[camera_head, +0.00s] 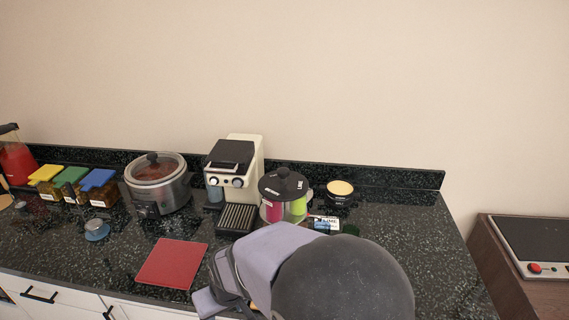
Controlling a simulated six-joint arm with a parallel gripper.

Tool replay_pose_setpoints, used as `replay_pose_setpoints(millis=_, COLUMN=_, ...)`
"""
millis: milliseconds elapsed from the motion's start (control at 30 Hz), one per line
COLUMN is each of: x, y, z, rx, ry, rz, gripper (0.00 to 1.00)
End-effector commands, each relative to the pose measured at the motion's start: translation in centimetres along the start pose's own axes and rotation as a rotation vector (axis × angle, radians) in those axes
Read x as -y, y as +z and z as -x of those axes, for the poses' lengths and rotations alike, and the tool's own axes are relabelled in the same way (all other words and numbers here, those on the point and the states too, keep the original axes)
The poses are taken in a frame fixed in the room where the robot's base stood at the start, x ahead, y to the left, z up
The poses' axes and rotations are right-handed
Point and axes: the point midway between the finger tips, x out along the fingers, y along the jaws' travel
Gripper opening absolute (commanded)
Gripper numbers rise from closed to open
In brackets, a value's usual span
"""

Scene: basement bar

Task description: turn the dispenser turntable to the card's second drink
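The dispenser turntable (284,184) stands right of the coffee machine, with a black knobbed lid and small white labels on top. Below the lid, a pink drink container shows at the front left and a lime-green one at the front right. One lid label seems to read "LIME"; the others are too small to read. A small card (326,223) with coloured marks and print lies just right of the turntable; its order of drinks is not legible. My gripper (213,292) is low in front of the counter, apart from the turntable, partly hidden by my arm; its opening is unclear.
A cream coffee machine (246,158), a slow cooker (158,185) and lidded colour-topped boxes (75,188) stand along the back. A red mat (171,263) lies left of my arm. A black tin (340,195) stands right of the turntable. The counter's right end is clear.

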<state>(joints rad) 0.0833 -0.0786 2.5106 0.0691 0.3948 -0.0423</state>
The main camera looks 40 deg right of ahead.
Motion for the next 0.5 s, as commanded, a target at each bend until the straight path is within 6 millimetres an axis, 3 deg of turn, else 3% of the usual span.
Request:
replay_pose_setpoints(millis=100, x=-2.4, y=-6.8, z=1.1, rx=-0.219, ry=0.026, rz=-0.078, gripper=0.46)
replay_pose_setpoints(millis=300, x=-9.3, y=-17.2, z=5.6, rx=-0.614, ry=0.145, rz=-0.201, gripper=0.46)
replay_pose_setpoints(millis=400, x=-13.5, y=-20.7, z=8.9, rx=-0.794, ry=0.235, rz=-0.253, gripper=0.46)
replay_pose_setpoints(millis=500, x=-17.4, y=-23.0, z=12.3, rx=-0.951, ry=0.333, rz=-0.296, gripper=0.46)
